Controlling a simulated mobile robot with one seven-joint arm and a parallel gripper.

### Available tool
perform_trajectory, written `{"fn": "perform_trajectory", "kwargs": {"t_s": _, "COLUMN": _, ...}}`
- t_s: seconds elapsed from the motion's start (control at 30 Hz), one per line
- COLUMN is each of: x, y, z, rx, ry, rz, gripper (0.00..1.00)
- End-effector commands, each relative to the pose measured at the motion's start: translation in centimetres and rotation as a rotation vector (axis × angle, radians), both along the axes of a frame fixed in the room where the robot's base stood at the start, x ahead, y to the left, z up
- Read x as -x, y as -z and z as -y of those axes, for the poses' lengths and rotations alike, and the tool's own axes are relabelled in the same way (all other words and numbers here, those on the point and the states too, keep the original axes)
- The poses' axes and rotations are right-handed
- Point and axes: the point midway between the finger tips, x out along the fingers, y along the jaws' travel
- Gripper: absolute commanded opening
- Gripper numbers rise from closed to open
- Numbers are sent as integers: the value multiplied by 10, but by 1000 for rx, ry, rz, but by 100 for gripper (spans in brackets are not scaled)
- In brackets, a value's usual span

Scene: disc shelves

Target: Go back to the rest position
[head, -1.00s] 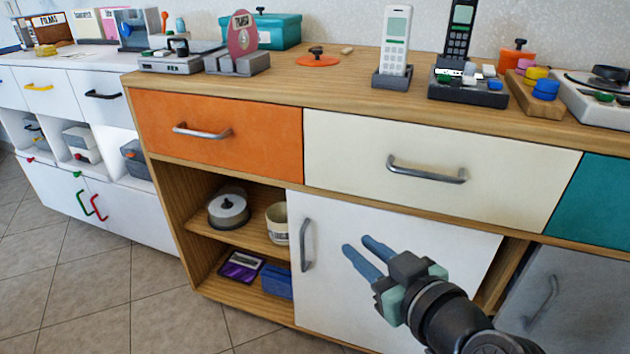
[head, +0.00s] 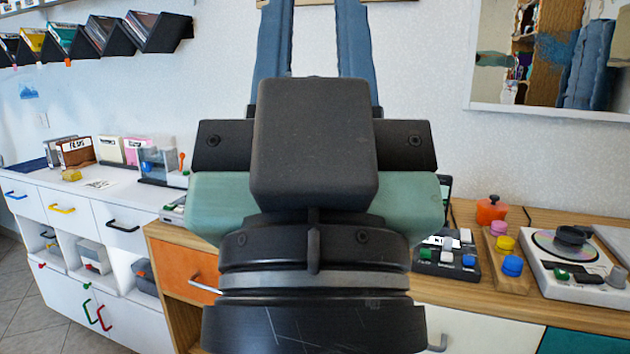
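My gripper (head: 312,45) is raised close in front of the head camera, pointing up, in the middle of the view. Its two blue fingers stand apart with pale wall showing between them, and nothing shows between them. The fingertips run out of the top of the picture. The gripper body hides the middle of the wooden counter (head: 550,218) and much of the cabinet front below.
The orange drawer (head: 182,290) and a cream drawer (head: 470,328) show beside my wrist. On the counter stand an orange pot (head: 491,210) and a disc player (head: 568,255). Sloped racks (head: 110,36) hang upper left; a framed panel (head: 550,50) hangs upper right.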

Motion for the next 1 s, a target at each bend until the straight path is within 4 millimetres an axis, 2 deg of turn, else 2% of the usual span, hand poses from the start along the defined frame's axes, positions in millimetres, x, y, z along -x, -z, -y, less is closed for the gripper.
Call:
{"fn": "perform_trajectory", "kwargs": {"t_s": 0.03, "x": 0, "y": -33, "z": 0, "rx": 0, "ry": 0, "rz": -1, "gripper": 27}}
{"fn": "perform_trajectory", "kwargs": {"t_s": 0.6, "x": -1, "y": -207, "z": 0, "rx": 1, "ry": -1, "rz": -4, "gripper": 27}}
{"fn": "perform_trajectory", "kwargs": {"t_s": 0.8, "x": -1, "y": -254, "z": 0, "rx": 1, "ry": -1, "rz": -4, "gripper": 27}}
{"fn": "perform_trajectory", "kwargs": {"t_s": 1.0, "x": -1, "y": -271, "z": 0, "rx": 1, "ry": -1, "rz": -4, "gripper": 27}}
